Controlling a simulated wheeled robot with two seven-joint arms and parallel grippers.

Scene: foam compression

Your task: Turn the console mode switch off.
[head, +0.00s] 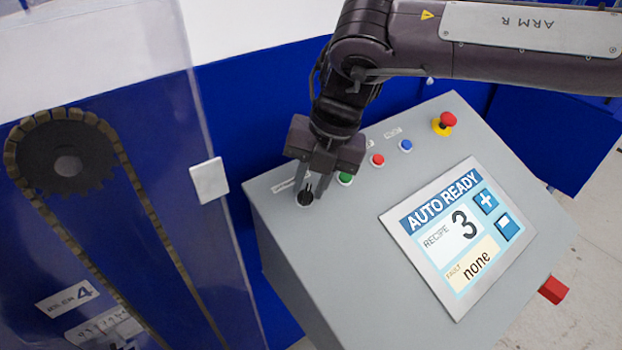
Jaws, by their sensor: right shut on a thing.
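The grey console (330,260) stands in the middle of the head view with a sloped top. Its mode switch (305,198) is a small black knob on a pale round base at the top left of the panel. My right gripper (308,190) comes down from above and is shut on the switch knob. The fingers hide part of the knob, and I cannot tell its exact pointing direction. The console screen (460,236) reads AUTO READY, recipe 3, fault none. My left gripper is not in view.
Green (345,179), red (378,160) and blue (405,146) buttons run right of the switch. A red emergency stop (445,122) is at the upper right corner. A clear guard panel (130,200) with a chain and sprocket behind it stands left.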

